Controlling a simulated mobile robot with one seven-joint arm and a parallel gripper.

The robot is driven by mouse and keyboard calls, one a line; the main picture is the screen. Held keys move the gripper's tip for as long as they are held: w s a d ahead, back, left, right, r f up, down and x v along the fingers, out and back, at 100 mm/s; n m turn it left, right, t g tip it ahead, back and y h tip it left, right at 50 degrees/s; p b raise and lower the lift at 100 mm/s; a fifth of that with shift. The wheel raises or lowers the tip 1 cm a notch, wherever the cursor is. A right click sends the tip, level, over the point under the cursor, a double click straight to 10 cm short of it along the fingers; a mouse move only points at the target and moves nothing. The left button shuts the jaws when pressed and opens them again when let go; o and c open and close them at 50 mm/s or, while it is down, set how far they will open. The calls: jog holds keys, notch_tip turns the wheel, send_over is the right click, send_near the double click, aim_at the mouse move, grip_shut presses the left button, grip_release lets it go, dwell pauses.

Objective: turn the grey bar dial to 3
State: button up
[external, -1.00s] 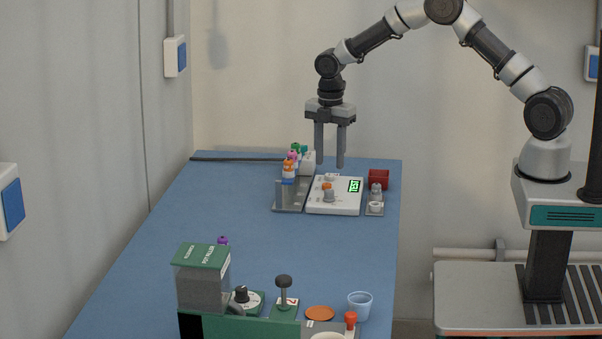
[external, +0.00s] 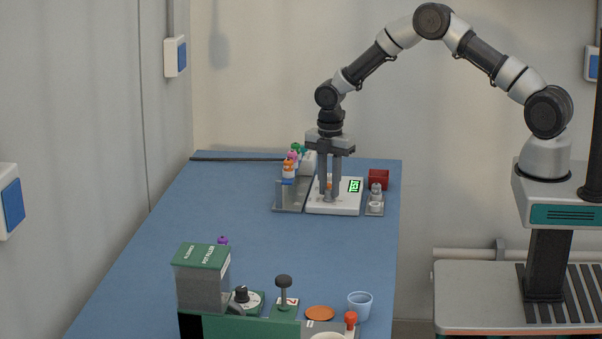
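A white panel (external: 346,209) lies flat on the far part of the blue bench. The grey bar dial (external: 329,198) stands on the panel, partly covered by my fingers; its pointing direction is too small to read. My gripper (external: 330,195) points straight down over the panel, with its fingertips low at the dial, one on each side. The fingers are close together, but I cannot tell whether they touch the dial. A green lit display (external: 354,186) is at the panel's right; its digits are not readable.
Left of the panel is a grey rack (external: 291,207) with coloured-capped items. Right are a red box (external: 378,178) and a small grey tray (external: 375,210). A green-lidded machine (external: 203,280) and blue cup (external: 360,305) stand at the front. The bench middle is clear.

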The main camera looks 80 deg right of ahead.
grip_shut()
jog(key=shift+m, duration=0.3)
jog(key=m+b, duration=0.2)
jog(key=m, duration=0.1)
jog(key=shift+f+m, duration=0.1)
jog(key=shift+m, duration=0.2)
jog(key=m+b, duration=0.2)
jog(key=m, duration=0.1)
jog(key=shift+m, duration=0.3)
jog(key=m+b, duration=0.1)
jog(key=m, duration=0.2)
jog(key=shift+m, duration=0.3)
jog(key=m+b, duration=0.1)
jog(key=m, duration=0.4)
jog(key=shift+m, duration=0.3)
jog(key=m, duration=0.5)
jog(key=shift+m, duration=0.4)
